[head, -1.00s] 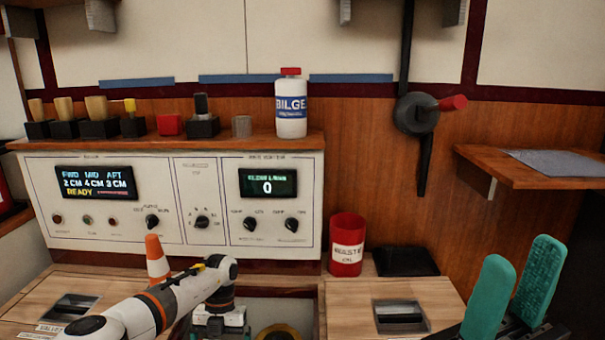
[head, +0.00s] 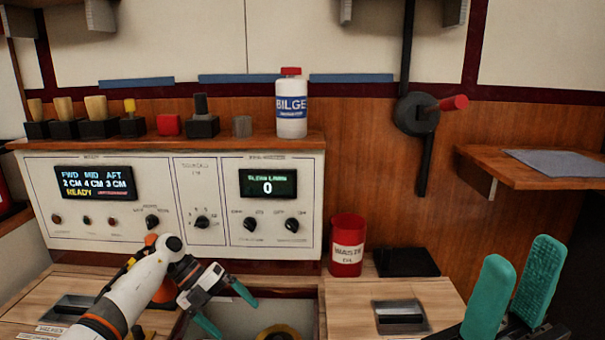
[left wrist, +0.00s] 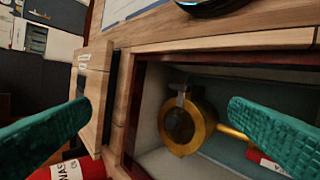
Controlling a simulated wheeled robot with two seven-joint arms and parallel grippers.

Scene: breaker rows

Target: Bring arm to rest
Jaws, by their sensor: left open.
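My left arm comes in from the lower left in the head view. My left gripper (head: 226,307) is open and empty, its teal fingers over the open hatch in the bench. In the left wrist view the two teal fingers (left wrist: 160,122) stand wide apart, with a brass ring-shaped fitting (left wrist: 188,125) down in the hatch between them. My right gripper (head: 513,293) stands at the lower right of the head view, its teal fingers pointing up and apart with nothing between them.
The control panel (head: 110,215) stands behind the left arm. A red waste can (head: 346,262) and a black tray (head: 405,263) sit right of the hatch. A white bilge bottle (head: 291,112) and several switches stand on the shelf. A black lever with a red handle (head: 452,103) is on the wall.

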